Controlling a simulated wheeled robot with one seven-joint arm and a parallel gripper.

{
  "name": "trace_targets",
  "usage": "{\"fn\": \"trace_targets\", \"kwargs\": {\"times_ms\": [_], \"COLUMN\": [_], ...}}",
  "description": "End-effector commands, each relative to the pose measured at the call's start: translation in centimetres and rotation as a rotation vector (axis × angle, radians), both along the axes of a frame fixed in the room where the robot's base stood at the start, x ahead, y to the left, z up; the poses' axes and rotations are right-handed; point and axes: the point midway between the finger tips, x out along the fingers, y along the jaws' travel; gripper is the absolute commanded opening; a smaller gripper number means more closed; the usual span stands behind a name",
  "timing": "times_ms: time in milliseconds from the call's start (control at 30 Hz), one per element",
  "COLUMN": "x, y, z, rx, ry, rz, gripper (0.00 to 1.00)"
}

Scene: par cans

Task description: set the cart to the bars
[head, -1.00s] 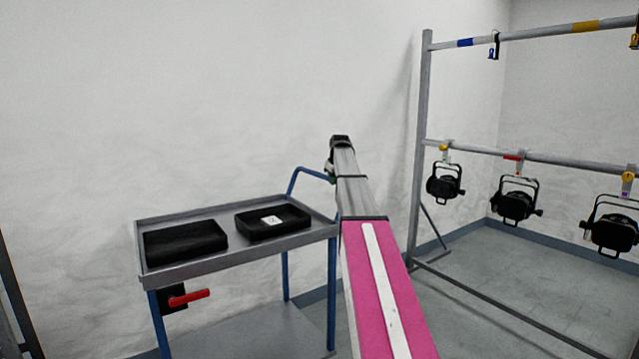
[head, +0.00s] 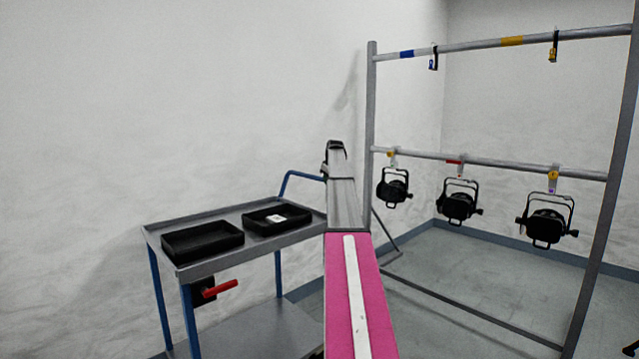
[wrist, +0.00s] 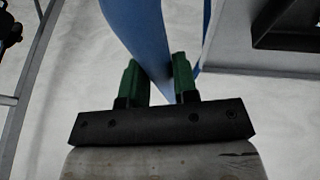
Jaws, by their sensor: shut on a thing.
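The cart (head: 160,238) is a grey tray top on blue legs, at the left in the head view. Its blue push handle (head: 298,174) curves up at the tray's far right end. In the wrist view my gripper (wrist: 160,82) has its green fingers on both sides of the blue handle (wrist: 150,30), shut on it. In the head view my arm hides the gripper's hold. The bars are a grey rack at the right, with an upper bar (head: 470,43) and a lower bar (head: 480,164).
Two black trays (head: 203,242) (head: 262,221) sit on the cart, the farther holding a white card. A red lever (head: 220,289) juts below the cart top. Black lamps (head: 394,187) (head: 459,205) (head: 546,225) hang from the lower bar. Grey floor (head: 470,270) is open beneath the rack.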

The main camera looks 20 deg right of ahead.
Motion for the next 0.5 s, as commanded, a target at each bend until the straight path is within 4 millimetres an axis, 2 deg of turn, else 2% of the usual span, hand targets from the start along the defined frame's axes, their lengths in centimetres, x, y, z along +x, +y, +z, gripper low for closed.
{"fn": "trace_targets", "kwargs": {"times_ms": [33,200,500], "x": [0.4,0.9,1.0], "y": [-0.9,-2.4,-3.1], "z": [0.1,0.0,0.0], "rx": [0.0,0.0,0.001], "ry": [0.0,0.0,0.0], "rz": [-0.002,-0.001,0.0], "gripper": [0.0,0.0,0.0]}}
